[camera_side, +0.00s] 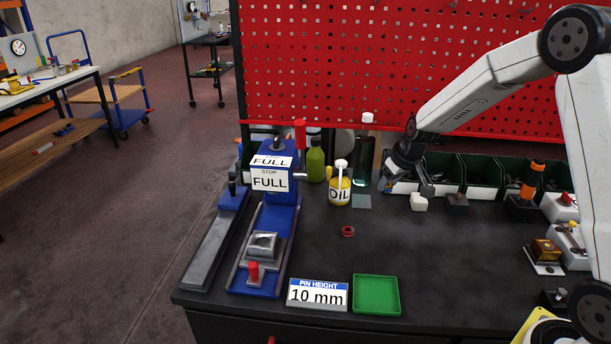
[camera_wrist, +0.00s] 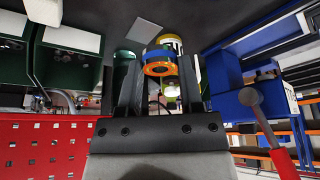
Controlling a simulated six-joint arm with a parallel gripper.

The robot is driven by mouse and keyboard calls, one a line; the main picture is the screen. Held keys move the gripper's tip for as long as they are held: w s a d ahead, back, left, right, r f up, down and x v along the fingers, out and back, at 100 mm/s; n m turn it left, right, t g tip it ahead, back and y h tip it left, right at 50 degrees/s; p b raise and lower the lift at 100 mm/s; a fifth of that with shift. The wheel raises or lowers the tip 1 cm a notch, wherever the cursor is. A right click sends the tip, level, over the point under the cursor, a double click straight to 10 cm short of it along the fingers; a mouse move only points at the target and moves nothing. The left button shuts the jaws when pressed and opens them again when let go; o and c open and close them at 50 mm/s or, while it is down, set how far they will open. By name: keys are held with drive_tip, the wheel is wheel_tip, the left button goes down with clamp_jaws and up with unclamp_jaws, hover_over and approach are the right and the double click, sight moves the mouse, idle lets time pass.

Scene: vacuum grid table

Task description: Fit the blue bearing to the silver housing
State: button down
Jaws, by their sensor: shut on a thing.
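The blue bearing (camera_wrist: 158,56), a ring with an orange face, sits between the two fingers of my gripper (camera_wrist: 160,72) in the wrist view. My gripper is shut on it. In the side view my gripper (camera_side: 386,182) is at the back right of the bench, right of the oil bottle, with a small blue patch at its tip. The silver housing (camera_side: 263,245) is a square block with a round bore, sitting in the blue press (camera_side: 272,210) at the left. The bearing and housing are well apart.
The yellow oil bottle (camera_side: 340,191) and a tall dark bottle (camera_side: 363,150) stand between my gripper and the press. A red ring (camera_side: 347,231) lies mid-bench. A green tray (camera_side: 375,294) and a "10 mm" sign (camera_side: 317,295) are in front. Dark bins line the back.

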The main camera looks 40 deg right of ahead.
drive_tip(key=w+a+f+n+y, duration=0.1)
drive_tip(key=w+a+n, duration=0.1)
drive_tip(key=w+a, duration=0.35)
drive_tip(key=w+a+n+y, duration=0.1)
drive_tip(key=w+a+n, duration=0.1)
drive_tip(key=a, duration=0.7)
drive_tip(key=n+g+y, duration=0.1)
drive_tip(key=n, duration=0.3)
hover_over(262, 241)
drive_tip(key=shift+s+d+f, duration=0.3)
drive_tip(key=shift+f, duration=0.25)
drive_tip(key=shift+f, duration=0.2)
drive_tip(key=shift+f, duration=1.7)
drive_tip(key=shift+f, duration=0.9)
idle(1.5)
drive_tip(key=shift+c, duration=0.8)
unclamp_jaws()
drive_tip(key=shift+s+f, duration=0.1)
drive_tip(key=shift+s, duration=0.05)
